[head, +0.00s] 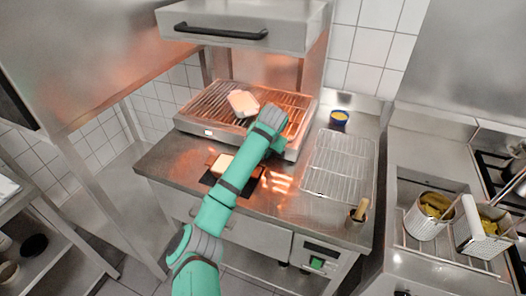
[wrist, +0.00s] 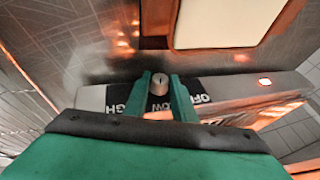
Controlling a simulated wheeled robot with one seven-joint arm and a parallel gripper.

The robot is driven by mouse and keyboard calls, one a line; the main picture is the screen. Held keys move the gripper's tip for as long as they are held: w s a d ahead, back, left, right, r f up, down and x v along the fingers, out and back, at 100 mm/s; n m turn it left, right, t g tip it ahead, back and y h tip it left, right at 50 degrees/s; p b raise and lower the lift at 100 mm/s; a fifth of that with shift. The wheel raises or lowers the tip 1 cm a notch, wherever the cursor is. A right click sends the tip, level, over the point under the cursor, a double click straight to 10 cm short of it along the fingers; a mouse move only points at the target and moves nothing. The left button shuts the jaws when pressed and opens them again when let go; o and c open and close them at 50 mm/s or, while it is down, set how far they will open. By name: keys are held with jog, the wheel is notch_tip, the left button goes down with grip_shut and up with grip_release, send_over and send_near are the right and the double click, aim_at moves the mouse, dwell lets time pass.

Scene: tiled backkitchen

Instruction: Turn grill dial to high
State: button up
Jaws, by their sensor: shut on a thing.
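The grill (head: 195,119) stands on the steel counter with glowing bars. Its dial (wrist: 160,85) is a small light grey knob on the front panel (wrist: 92,97), seen in the wrist view. My gripper (wrist: 161,82) is shut on the dial, one green finger on each side. The labels OFF, LOW and HIGH appear upside down around the fingers, partly covered. A short dark mark on the dial looks roughly in line with LOW, but it is too small to be sure. In the head view my gripper (head: 272,118) is at the grill's front and the dial is hidden.
A pale slab of food (head: 242,103) lies on the grill bars under the raised hood (head: 240,28). Another piece on a small board (head: 222,164) lies on the counter near my arm. A wire rack (head: 340,165) and a blue-rimmed cup (head: 339,118) are to the right.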

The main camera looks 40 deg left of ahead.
jog(key=y, duration=0.3)
jog(key=d+m+y, duration=0.1)
jog(key=shift+w+d+f+g+y, duration=0.1)
jog(key=shift+w+f+g+y, duration=0.2)
jog(key=shift+y, duration=0.1)
jog(key=shift+s+f+m+y, duration=0.15)
jog(key=shift+m+y, duration=0.15)
jog(key=shift+y, duration=1.2)
